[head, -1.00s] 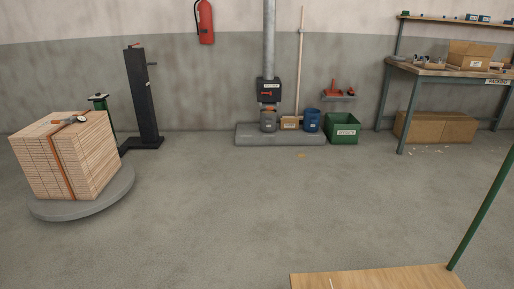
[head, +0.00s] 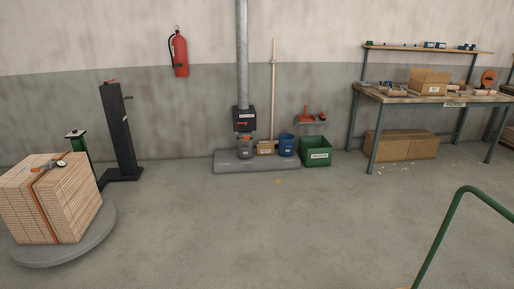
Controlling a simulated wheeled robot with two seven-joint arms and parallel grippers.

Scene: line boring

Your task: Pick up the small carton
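Two cartons could be the small one. A small brown carton (head: 265,148) stands on the low grey plinth by the far wall, between a grey bucket (head: 245,148) and a blue bin (head: 286,145). Another brown carton (head: 428,85) with a white label sits on the packing bench (head: 452,98) at the right. Both are far off across the floor, and nothing holds them. Neither of my grippers is in view.
A strapped stack (head: 60,205) on a round grey base (head: 80,248) stands at left. A green bent rail (head: 440,240) rises at lower right. A green crate (head: 316,152) sits beside the plinth (head: 225,163).

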